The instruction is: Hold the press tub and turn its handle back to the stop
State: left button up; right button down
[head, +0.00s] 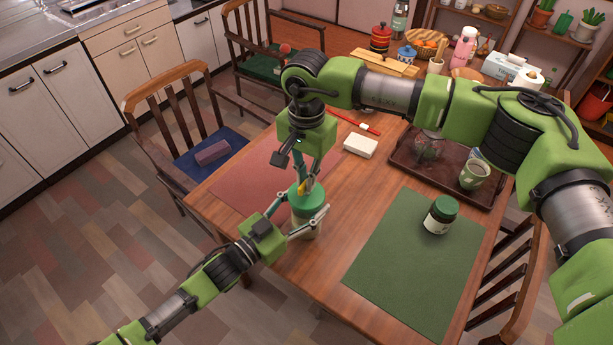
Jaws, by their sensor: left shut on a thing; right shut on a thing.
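The press tub (306,206) stands on the wooden table near its left front edge, with a green top and a pale body. My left gripper (306,227) comes in from the lower left and is shut on the tub's body, one finger on each side. My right gripper (303,185) reaches down from above and is shut on the handle at the tub's top. The handle is mostly hidden by the fingers, so its angle cannot be told.
A green-lidded jar (440,214) stands on the green mat (405,270). A red mat (235,180) lies behind the tub. A dark tray (404,172) holds a cup (474,174) and glassware. A white block (361,147) and a red utensil (352,121) lie farther back.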

pick_arm(q)
jog(key=shift+f, duration=0.15)
pick_arm(e)
jog(key=shift+w+d, duration=0.1)
jog(key=shift+w, duration=0.05)
jog(key=c, duration=2.2)
grip_release()
jog(key=shift+r, duration=0.1)
notch_tip(320, 180, up, 12)
jog(key=shift+f, duration=0.1)
pick_arm(q)
jog(key=o, duration=1.8)
jog(key=shift+c, duration=0.2)
